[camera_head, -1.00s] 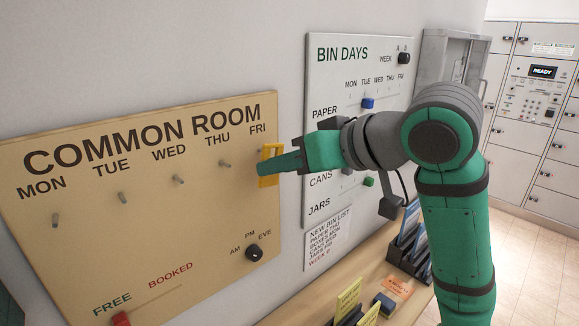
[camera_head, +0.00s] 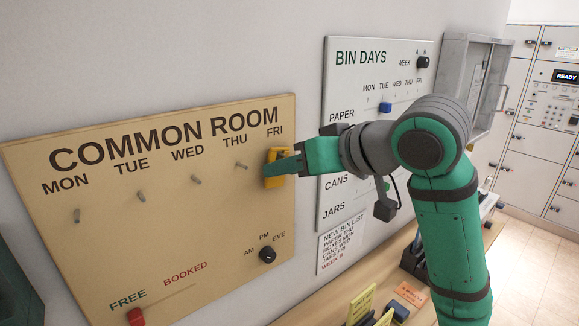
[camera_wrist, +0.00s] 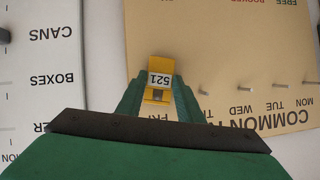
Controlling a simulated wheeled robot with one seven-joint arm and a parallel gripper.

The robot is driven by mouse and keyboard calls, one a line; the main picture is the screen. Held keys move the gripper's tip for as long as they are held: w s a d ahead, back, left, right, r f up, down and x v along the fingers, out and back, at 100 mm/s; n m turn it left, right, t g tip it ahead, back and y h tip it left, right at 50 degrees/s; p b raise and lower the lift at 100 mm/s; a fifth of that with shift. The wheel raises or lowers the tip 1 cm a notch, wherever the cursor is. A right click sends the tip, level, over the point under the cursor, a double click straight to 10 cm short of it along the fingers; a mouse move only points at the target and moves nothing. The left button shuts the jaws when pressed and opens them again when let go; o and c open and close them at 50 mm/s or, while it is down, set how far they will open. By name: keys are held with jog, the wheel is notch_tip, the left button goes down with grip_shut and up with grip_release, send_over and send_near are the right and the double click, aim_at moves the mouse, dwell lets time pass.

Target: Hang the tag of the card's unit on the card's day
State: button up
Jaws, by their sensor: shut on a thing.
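My gripper (camera_head: 280,168) is shut on a yellow tag (camera_head: 271,180), just in front of the common room board (camera_head: 190,265) below the word FRI. In the wrist view the tag (camera_wrist: 158,79) sits between the fingertips (camera_wrist: 158,92) and its label seems to read 521. The pegs under MON (camera_head: 77,215), TUE (camera_head: 140,195), WED (camera_head: 196,180) and THU (camera_head: 241,167) are bare. The FRI peg is hidden behind tag and fingers, so I cannot tell whether the tag is on it. An orange card (camera_head: 410,294) lies on the shelf, its writing too small to read.
More yellow tags (camera_head: 360,305) stand on the shelf (camera_head: 318,311) below. The bin days board (camera_head: 334,120) is behind my arm at right. The common room board has a dark knob (camera_head: 267,254) and a red slider (camera_head: 136,316) low down.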

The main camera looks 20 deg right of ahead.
dwell(0.4)
jog(key=o, duration=1)
jog(key=shift+o, duration=0.2)
jog(key=v, duration=1)
jog(key=shift+s+r, duration=0.15)
jog(key=shift+s, duration=0.1)
